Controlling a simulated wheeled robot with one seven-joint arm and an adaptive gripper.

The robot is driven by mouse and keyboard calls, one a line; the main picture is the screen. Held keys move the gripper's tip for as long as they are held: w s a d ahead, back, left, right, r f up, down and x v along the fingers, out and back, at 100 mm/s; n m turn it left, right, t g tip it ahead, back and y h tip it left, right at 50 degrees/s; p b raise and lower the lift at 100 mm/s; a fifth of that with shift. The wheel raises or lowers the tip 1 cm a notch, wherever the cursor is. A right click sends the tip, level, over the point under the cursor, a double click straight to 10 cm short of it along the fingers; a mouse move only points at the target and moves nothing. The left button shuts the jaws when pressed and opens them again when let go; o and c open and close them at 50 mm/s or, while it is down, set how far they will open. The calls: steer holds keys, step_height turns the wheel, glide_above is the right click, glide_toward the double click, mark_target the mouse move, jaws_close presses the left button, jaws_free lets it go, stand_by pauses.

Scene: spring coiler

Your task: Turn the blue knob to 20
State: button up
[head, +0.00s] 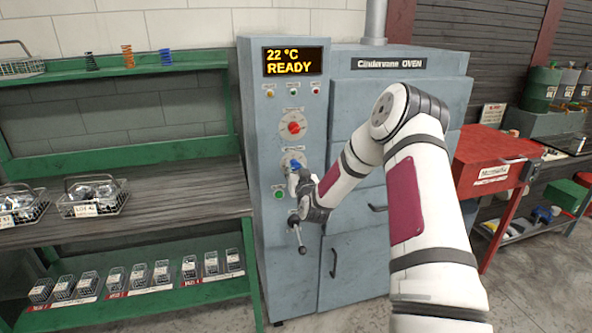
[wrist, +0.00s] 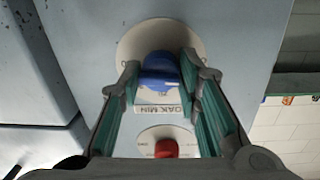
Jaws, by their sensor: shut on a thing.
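The blue knob (head: 293,163) sits on a pale round dial on the oven's control panel, below the red knob (head: 294,128). My gripper (head: 294,173) is at the blue knob, with its fingers around it. In the wrist view the blue knob (wrist: 158,72) lies between the two green-padded fingers of my gripper (wrist: 160,64), which is shut on it. A label reading "OAK MIN", its first part covered, is beside the dial. The red knob (wrist: 166,148) shows nearer the palm.
The oven display (head: 292,61) reads 22 °C READY. A green button (head: 279,194) and a lever handle (head: 298,233) are below the blue knob. A green shelf rack (head: 120,153) with wire baskets stands left; a red cabinet (head: 490,160) stands right.

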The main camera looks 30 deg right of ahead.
steer(key=m, duration=0.4)
steer(key=shift+m, duration=0.3)
steer(key=m, duration=0.3)
steer(key=shift+r+y+p, duration=0.1)
steer(key=shift+y+p, duration=0.2)
steer(key=shift+p, duration=0.05)
steer(key=m, duration=0.4)
steer(key=shift+m+p, duration=0.3)
steer(key=shift+m+y, duration=0.5)
steer(key=shift+m, duration=1.3)
steer(key=shift+r+p, duration=0.1)
steer(key=shift+p, duration=0.2)
steer(key=o, duration=1.1)
steer(key=shift+s, duration=0.1)
